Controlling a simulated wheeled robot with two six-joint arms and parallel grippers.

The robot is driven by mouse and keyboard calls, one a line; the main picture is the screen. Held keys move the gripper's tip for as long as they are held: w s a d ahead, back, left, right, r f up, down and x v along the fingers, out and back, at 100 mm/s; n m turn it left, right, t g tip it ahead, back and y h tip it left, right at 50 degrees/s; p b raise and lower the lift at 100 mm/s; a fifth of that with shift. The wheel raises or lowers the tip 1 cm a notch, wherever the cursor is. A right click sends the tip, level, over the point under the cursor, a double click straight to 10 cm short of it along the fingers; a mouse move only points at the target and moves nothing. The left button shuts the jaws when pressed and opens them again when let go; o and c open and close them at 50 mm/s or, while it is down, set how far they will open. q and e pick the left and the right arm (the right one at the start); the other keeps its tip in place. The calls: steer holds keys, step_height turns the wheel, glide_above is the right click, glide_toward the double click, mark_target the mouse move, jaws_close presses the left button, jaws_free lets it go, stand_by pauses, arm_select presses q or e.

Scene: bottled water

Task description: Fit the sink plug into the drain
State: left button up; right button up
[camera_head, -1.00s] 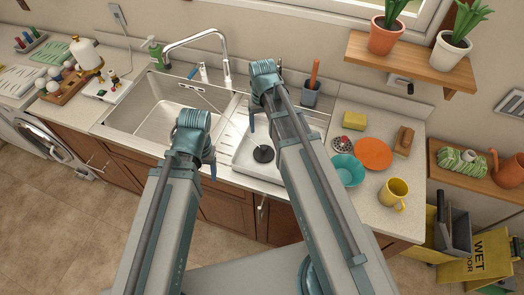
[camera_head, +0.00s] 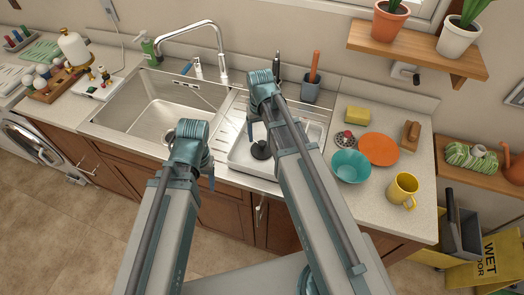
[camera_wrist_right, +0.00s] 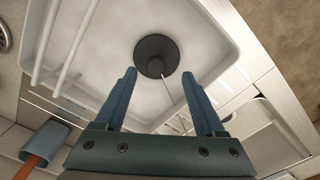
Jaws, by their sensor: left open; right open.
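The black round sink plug (camera_head: 261,150) lies in a shallow white tray (camera_head: 239,158) on the drainboard, right of the sink. In the right wrist view the plug (camera_wrist_right: 156,56) is just beyond my fingertips, with a thin line running from it. My right gripper (camera_wrist_right: 159,75) is open and empty, pointing toward the plug without enclosing it; in the head view its arm covers part of the tray. My left gripper (camera_head: 208,178) is open and empty near the sink's front edge.
The faucet (camera_head: 222,68) stands behind the sink. A grey cup (camera_head: 310,91) stands behind the tray. A teal bowl (camera_head: 350,167), orange plate (camera_head: 379,149) and yellow mug (camera_head: 403,190) are on the right counter. White rods (camera_wrist_right: 75,50) lie along the tray's side.

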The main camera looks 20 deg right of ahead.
mark_target(262, 142)
steer(key=f+b, duration=0.5)
steer(key=shift+w+d+f, duration=0.1)
steer(key=shift+w+d, duration=0.2)
steer(key=shift+c, duration=0.4)
jaws_close()
